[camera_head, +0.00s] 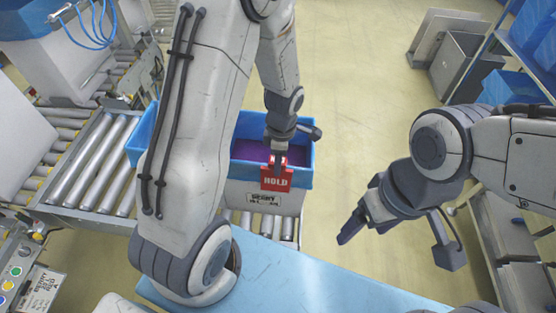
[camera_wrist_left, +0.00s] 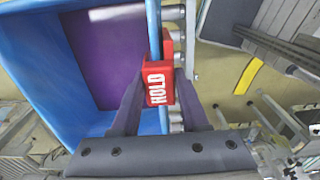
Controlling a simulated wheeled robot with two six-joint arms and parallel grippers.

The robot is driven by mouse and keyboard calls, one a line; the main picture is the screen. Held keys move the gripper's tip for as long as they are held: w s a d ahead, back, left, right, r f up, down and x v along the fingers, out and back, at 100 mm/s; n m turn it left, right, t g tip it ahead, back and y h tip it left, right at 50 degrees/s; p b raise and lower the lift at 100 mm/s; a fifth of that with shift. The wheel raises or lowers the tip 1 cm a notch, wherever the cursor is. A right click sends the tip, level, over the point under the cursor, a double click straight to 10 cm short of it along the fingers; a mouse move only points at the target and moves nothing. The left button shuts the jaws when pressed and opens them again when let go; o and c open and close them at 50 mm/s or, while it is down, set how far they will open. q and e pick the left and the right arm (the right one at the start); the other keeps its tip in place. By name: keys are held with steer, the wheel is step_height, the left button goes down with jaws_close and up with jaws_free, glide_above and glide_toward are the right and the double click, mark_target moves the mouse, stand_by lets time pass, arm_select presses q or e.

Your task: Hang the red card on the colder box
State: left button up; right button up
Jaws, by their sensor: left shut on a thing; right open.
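The red card (camera_head: 276,179), marked HOLD, is at the front rim of a box (camera_head: 262,196) with a blue liner. My left gripper (camera_head: 279,160) is shut on the card. In the left wrist view the card (camera_wrist_left: 156,84) sits between the fingertips (camera_wrist_left: 157,92) at the blue rim (camera_wrist_left: 153,35), with red on both sides of it. I cannot tell whether it bears on the rim. The box interior shows a purple area (camera_wrist_left: 108,50). A blue edge (camera_head: 140,143) shows left of my left arm, which hides what lies between. My right gripper (camera_head: 398,243) is open and empty.
The box stands on a roller conveyor (camera_head: 92,160). A light blue surface (camera_head: 290,272) lies in front. Shelves with blue bins (camera_head: 508,92) stand at the right. A panel with buttons (camera_head: 14,286) is at lower left.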

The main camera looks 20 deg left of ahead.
arm_select(q)
steer(key=shift+f, duration=0.1)
steer(key=o, duration=1.1)
steer(key=r, duration=0.7)
steer(key=r+b, duration=0.1)
steer(key=r, duration=0.2)
steer(key=shift+d+r, duration=0.25)
steer(key=shift+d, duration=0.05)
